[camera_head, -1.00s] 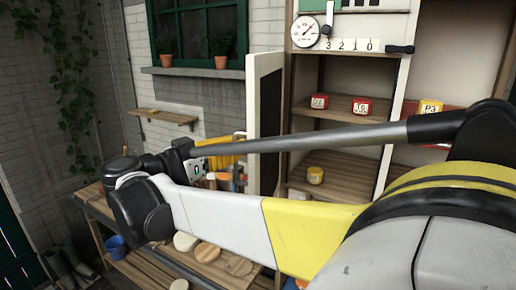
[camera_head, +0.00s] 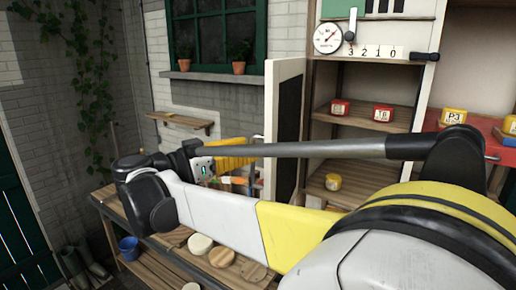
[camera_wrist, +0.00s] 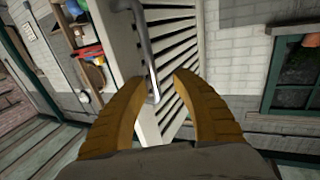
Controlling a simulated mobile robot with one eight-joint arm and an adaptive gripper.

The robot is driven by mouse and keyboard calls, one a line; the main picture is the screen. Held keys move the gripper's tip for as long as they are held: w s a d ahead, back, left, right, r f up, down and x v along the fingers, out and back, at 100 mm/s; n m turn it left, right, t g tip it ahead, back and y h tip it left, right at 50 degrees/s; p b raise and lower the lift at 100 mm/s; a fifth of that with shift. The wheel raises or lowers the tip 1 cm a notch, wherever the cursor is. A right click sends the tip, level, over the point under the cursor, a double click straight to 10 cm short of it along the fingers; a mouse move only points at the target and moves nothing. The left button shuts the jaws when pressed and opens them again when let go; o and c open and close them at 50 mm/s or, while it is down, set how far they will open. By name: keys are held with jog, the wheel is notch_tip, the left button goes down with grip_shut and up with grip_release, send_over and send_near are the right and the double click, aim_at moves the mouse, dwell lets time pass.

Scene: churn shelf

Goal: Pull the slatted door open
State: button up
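The slatted door (camera_wrist: 172,45) is white and fills the middle of the wrist view. In the head view the same door (camera_head: 271,125) stands swung out from the left side of the shelf, its dark inner face to the right. A grey bar handle (camera_wrist: 147,55) runs along the door. My gripper (camera_wrist: 161,78) has two yellow fingers spread apart, with the handle's lower end showing between them. I cannot tell whether either finger touches it. In the head view my gripper (camera_head: 232,157) is left of the door, partly hidden by my arm.
A low slatted bench (camera_head: 165,268) with round wooden discs (camera_head: 222,256) lies below my arm. A wall ledge (camera_head: 180,122) and a window (camera_head: 210,40) are at the left.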

jog(key=v, duration=1.1)
jog(key=shift+s+a, duration=0.3)
jog(key=shift+a, duration=0.1)
